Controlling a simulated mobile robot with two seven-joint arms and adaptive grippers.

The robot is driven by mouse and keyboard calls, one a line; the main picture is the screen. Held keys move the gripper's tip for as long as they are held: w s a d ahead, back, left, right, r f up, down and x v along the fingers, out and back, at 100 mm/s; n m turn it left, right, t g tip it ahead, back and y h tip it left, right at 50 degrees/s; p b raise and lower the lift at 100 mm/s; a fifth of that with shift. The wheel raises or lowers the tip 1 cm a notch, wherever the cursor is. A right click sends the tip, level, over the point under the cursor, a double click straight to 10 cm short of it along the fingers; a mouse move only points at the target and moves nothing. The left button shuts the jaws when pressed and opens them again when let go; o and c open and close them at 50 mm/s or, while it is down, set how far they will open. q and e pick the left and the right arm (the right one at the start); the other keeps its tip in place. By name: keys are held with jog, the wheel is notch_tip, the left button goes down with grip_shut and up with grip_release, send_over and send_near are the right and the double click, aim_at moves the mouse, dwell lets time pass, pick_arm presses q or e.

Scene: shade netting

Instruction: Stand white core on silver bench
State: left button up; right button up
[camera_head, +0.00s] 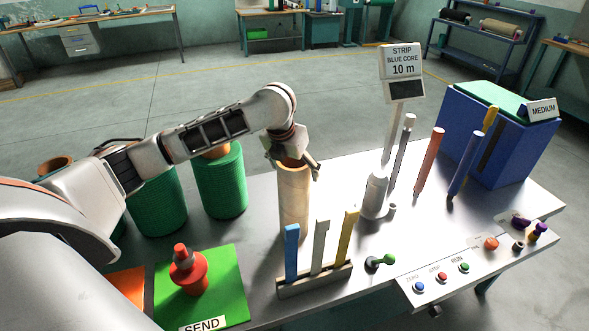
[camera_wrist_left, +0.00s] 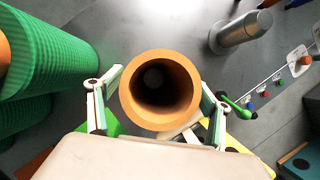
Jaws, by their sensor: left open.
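A pale cream tube, the core (camera_head: 294,205), stands upright on the silver bench (camera_head: 345,180), behind the sample rack. Its foot is partly hidden by the rack. Its rim looks tan-orange. In the wrist view I look down into the hollow core (camera_wrist_left: 160,62). My left gripper (camera_head: 294,163) is at the top of the core. In the wrist view the open fingers of the left gripper (camera_wrist_left: 160,85) lie on either side of it; I cannot tell whether they touch it. My right gripper is not in view.
Green net rolls (camera_head: 220,182) stand at the left. A rack (camera_head: 315,280) with blue, grey and yellow strips is in front of the core. A red-orange piece (camera_head: 188,270) sits on a green mat (camera_head: 225,290). A sign post (camera_head: 376,195) and several coloured rods stand to the right.

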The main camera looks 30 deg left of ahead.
pick_arm(q)
jog(key=v, duration=1.1)
jog(key=shift+s+r, duration=0.1)
jog(key=shift+r, duration=0.35)
